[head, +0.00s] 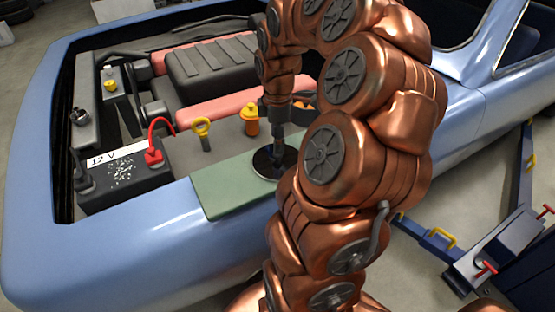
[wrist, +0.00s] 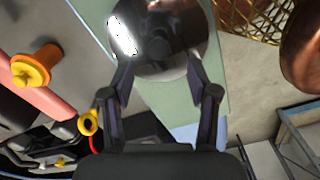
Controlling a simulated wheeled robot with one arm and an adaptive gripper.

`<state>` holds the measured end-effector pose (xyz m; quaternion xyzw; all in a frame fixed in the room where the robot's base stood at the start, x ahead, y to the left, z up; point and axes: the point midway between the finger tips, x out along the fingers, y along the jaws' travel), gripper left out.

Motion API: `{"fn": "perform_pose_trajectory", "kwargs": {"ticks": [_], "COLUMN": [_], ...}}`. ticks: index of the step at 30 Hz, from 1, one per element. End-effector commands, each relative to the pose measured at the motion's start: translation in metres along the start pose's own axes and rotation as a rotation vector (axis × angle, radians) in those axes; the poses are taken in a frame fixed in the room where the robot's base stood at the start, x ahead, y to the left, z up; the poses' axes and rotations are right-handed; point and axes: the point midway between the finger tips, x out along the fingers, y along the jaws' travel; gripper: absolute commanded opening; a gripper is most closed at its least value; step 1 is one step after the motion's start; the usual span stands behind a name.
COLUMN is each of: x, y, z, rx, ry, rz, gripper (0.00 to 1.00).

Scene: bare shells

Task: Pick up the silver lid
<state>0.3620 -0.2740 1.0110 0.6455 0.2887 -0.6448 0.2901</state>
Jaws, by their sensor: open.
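The silver lid (wrist: 185,62) is a shiny round disc with a bright reflection on its left side and a dark knob (wrist: 158,28) near its middle. It lies on the green mat (head: 222,193) on the car's front edge, where it looks dark (head: 262,164) in the head view. My gripper (wrist: 161,64) is open and empty, its fingers spread over the lid's near part, with the knob ahead of the fingertips in the wrist view. In the head view my gripper (head: 279,152) points down just above the lid and hides part of it. Contact cannot be told.
A black battery (head: 125,185) with a red clamp (head: 153,156), a yellow-ringed dipstick (head: 202,129) and an orange cap (head: 250,121) stand left of the lid. A dark bowl with orange contents (head: 304,106) is behind it, partly hidden by my arm. The mat's left part is clear.

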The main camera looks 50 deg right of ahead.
Motion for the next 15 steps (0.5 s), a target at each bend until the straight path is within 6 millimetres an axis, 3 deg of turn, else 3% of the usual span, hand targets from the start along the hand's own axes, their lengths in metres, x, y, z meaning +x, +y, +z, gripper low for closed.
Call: {"fn": "perform_pose_trajectory", "kwargs": {"ticks": [15], "x": [0.038], "y": [0.001], "z": [0.001], "rx": [0.001], "ry": [-0.002], "rz": [-0.007], "gripper": [0.59]}}
